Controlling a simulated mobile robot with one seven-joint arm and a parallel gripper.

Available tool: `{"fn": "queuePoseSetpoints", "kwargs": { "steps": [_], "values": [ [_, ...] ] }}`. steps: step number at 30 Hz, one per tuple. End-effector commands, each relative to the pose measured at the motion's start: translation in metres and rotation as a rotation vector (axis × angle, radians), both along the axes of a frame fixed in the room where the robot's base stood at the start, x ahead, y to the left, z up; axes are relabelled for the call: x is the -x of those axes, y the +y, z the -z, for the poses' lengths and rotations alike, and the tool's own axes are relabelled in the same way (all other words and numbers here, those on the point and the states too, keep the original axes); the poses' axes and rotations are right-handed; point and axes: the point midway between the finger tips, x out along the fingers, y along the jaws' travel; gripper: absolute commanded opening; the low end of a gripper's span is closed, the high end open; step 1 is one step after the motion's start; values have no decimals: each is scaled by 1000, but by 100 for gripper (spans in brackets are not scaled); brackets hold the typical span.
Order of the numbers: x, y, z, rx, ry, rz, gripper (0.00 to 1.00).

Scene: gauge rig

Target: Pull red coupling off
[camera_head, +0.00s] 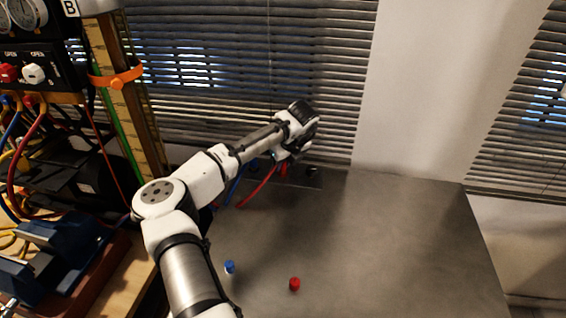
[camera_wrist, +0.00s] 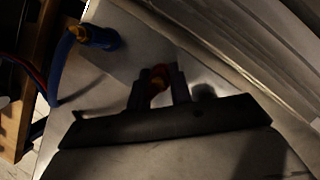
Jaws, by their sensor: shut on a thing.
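My gripper (camera_head: 281,160) is at the back of the grey table, pointing down at a dark plate. In the wrist view my gripper's two fingers (camera_wrist: 159,84) are closed on the red coupling (camera_wrist: 158,76), which shows between them with a yellowish part. In the head view a bit of the red coupling (camera_head: 283,171) shows just under the fingers. A red hose (camera_head: 258,188) runs from there down to the left. The fingers hide most of the coupling, and I cannot tell whether it is still seated on its port.
A blue hose end (camera_wrist: 100,38) with a brass-coloured part stands left of my gripper. A blue cap (camera_head: 229,267) and a red cap (camera_head: 294,284) are on the table's front part. The table's right side (camera_head: 420,240) is clear. A gauge rack stands left; window blinds are behind.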

Motion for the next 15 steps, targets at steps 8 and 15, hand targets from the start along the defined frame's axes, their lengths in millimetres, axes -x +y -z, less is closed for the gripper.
{"fn": "queuePoseSetpoints", "kwargs": {
  "steps": [8, 15],
  "values": [
    [0, 0, -3, 1, -1, 0, 0],
    [0, 0, -5, 0, -1, 0, 0]
  ]
}}
